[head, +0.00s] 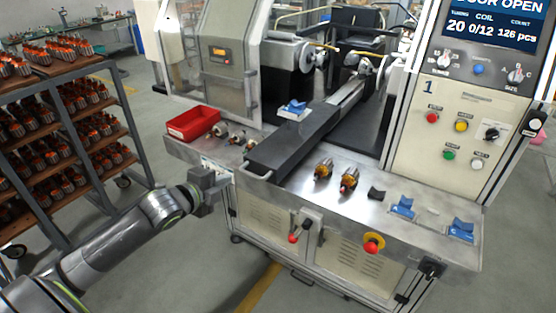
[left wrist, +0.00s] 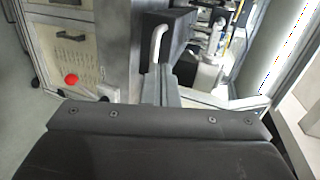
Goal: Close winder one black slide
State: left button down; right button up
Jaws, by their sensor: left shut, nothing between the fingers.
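The black slide (head: 292,142) of winder one is a long dark bar running from inside the machine to the front left edge of the steel worktop. It is pulled out toward me. A pale handle (head: 255,176) is on its near end, and the handle (left wrist: 157,45) also shows upright in the left wrist view, ahead of the fingers. My left gripper (head: 226,181) is shut and empty, just left of the handle and apart from it. Its closed fingers (left wrist: 161,84) show in the left wrist view. My right gripper is not in view.
A red bin (head: 193,123) and several small parts lie left of the slide. Orange armatures (head: 349,180) and blue holders (head: 402,207) are on the worktop to its right. The control panel's screen (head: 494,22) reads DOOR OPEN. A loaded rack (head: 124,92) stands at the left.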

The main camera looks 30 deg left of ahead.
pick_arm(q)
jog(key=d+r, duration=0.1)
jog(key=p, duration=0.2)
send_near(258, 164)
jog(key=shift+m, duration=0.4)
jog(key=x, duration=0.4)
jog(key=shift+w, duration=0.45)
jog(key=shift+p+x, duration=0.3)
jog(key=shift+x, duration=0.55)
